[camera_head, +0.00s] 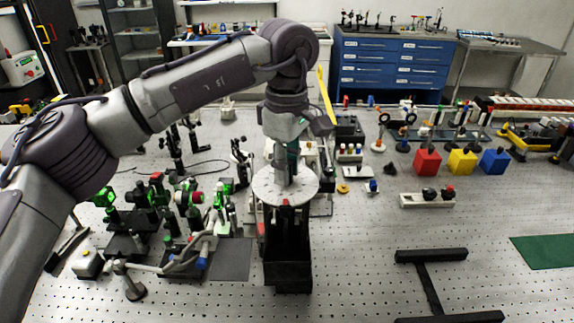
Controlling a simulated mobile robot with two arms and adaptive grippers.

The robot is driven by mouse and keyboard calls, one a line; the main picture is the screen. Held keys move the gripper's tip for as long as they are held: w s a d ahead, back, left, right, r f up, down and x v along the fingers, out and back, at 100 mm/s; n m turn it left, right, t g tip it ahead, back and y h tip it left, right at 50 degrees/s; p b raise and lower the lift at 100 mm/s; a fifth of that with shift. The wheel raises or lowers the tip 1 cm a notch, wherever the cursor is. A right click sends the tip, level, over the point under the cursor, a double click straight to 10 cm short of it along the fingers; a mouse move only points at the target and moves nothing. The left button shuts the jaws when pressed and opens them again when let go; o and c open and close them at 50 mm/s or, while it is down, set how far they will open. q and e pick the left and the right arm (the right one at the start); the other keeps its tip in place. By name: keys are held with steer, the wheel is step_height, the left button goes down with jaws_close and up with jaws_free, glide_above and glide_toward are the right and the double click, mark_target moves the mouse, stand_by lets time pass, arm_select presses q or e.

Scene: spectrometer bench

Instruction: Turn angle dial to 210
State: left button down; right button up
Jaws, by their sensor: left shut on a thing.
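The angle dial (268,191) is a round, pale grey disc with small marks around its face. It lies flat on top of a black upright stand (288,262) in the middle of the bench. My left arm comes in from the left and reaches down over the dial. My left gripper (290,172) points straight down at the middle of the dial and is shut on the dial's central part, which the fingers mostly hide. The numbers on the dial are too small to read. My right gripper is not in view.
Optical mounts with green lit parts (110,198) crowd the bench left of the stand. Red (427,162), yellow (461,162) and blue (494,161) blocks stand at the right. A black H-shaped frame (430,256) lies front right. Bare perforated bench (350,270) lies between stand and frame.

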arm_select(q)
steer(key=m, duration=0.4)
steer(key=shift+r+m, duration=0.15)
steer(key=shift+m, duration=0.15)
steer(key=m, duration=0.4)
steer(key=shift+a, duration=0.1)
steer(key=shift+m+p, duration=0.3)
steer(key=c, duration=0.9)
jaws_free()
step_height(320, 180, up, 12)
steer(key=shift+f, duration=0.1)
